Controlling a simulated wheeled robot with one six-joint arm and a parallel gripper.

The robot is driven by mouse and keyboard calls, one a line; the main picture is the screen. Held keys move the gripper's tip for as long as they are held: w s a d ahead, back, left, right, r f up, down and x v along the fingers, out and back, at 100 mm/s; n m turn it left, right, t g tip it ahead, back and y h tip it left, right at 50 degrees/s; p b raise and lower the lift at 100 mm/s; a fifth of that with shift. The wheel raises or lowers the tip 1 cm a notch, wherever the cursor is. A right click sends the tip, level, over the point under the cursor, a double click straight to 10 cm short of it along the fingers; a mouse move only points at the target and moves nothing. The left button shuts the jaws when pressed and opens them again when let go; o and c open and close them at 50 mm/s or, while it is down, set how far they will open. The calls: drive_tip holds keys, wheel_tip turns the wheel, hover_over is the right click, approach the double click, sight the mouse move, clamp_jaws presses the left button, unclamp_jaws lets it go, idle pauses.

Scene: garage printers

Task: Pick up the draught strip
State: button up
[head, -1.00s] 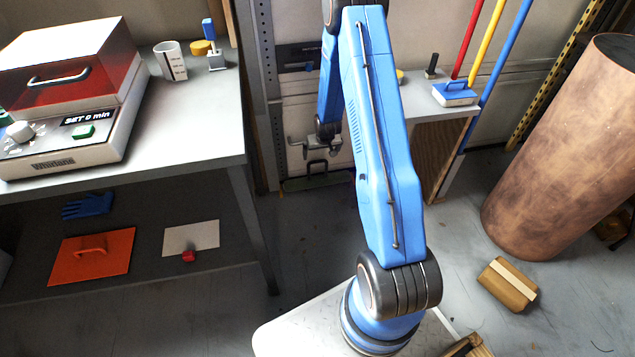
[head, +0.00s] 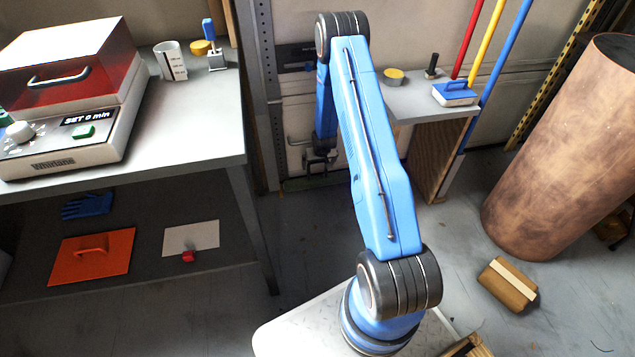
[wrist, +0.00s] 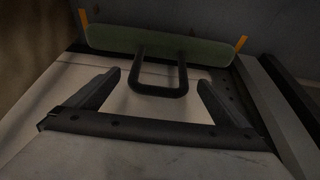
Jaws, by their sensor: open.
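The draught strip (wrist: 160,48) is a long green bar with a dark U-shaped handle (wrist: 160,93), lying across the top of the wrist view with an orange tab at each end. In the head view the strip (head: 296,184) is low at the foot of the back door, partly hidden by my arm. My gripper (wrist: 159,77) is open, its two dark fingers either side of the handle in the wrist view, with gaps between. It holds nothing. In the head view my gripper (head: 320,162) is just above the strip, small and partly hidden.
A grey metal upright (head: 268,110) and the workbench (head: 205,130) stand left of my gripper. A small side table (head: 425,108) with a wooden panel stands right of it. A copper-brown cylinder (head: 560,150) and a brown block (head: 507,284) are farther right. The floor between is clear.

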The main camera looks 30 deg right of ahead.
drive_tip(key=shift+w+x, duration=0.1)
drive_tip(key=shift+x, duration=1.25)
drive_tip(key=shift+w+x, duration=0.15)
drive_tip(key=shift+x, duration=1.2)
drive_tip(key=shift+d+r, duration=0.1)
drive_tip(key=c, duration=2)
drive_tip(key=shift+s+r, duration=0.1)
